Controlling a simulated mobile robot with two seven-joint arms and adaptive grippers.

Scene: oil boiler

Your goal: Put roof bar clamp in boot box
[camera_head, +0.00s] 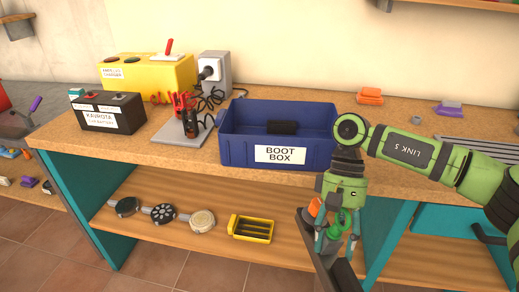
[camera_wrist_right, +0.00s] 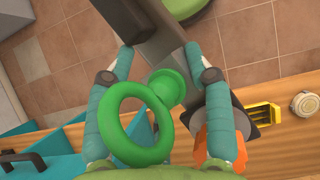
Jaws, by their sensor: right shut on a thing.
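My right gripper (camera_head: 336,246) hangs in front of the bench, to the right of and lower than the boot box. Its two teal fingers are shut on the roof bar clamp (camera_head: 347,273), a long dark grey piece with green and orange parts. In the right wrist view the gripper (camera_wrist_right: 160,50) has the clamp (camera_wrist_right: 172,62) between its fingers, with a green ring and knob nearest the camera. The blue boot box (camera_head: 232,153) stands on the bench with its label facing front and its top open. A black block (camera_head: 282,127) is inside it. My left gripper is out of view.
The wooden bench (camera_head: 400,108) holds a yellow charger box (camera_head: 150,78), a black battery (camera_head: 108,115) and a grey stand with red clamps (camera_head: 183,128) left of the box. The lower shelf holds a yellow tray (camera_head: 251,229) and round items.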

